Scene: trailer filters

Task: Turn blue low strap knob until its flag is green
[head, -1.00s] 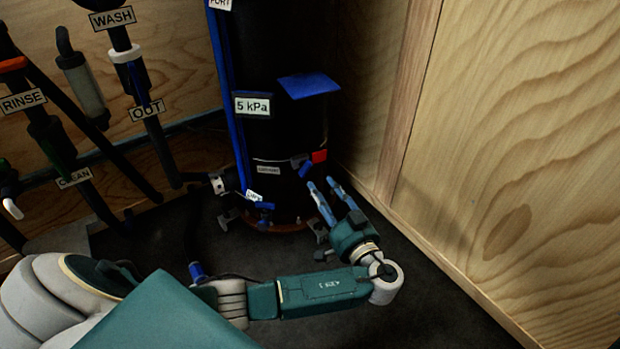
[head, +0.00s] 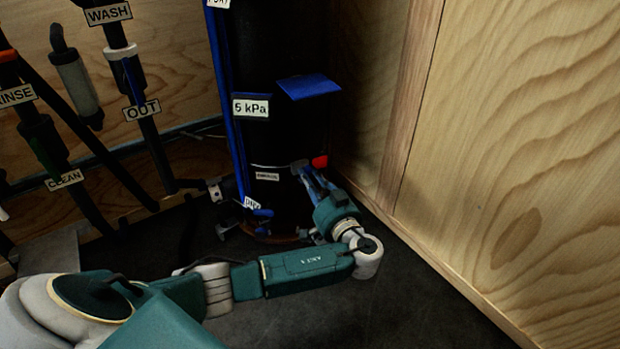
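A black cylinder (head: 275,135) stands in the corner with a thin light strap line low on it. A red flag (head: 319,161) sticks out at the right end of that line. The low strap knob (head: 299,166), small and blue-grey, sits just left of the flag, partly covered by my fingers. My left gripper (head: 309,176) has its blue fingertips at the knob, coming from below right. I cannot tell whether the fingers are touching it or closed on it. My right gripper is not in view.
A blue plate (head: 308,86) juts from the cylinder above the knob, by a "5 kPa" label (head: 251,107). A wooden wall (head: 500,170) stands close on the right. Pipes with labels such as "OUT" (head: 142,111) are on the left. Dark floor (head: 400,310) is free in front.

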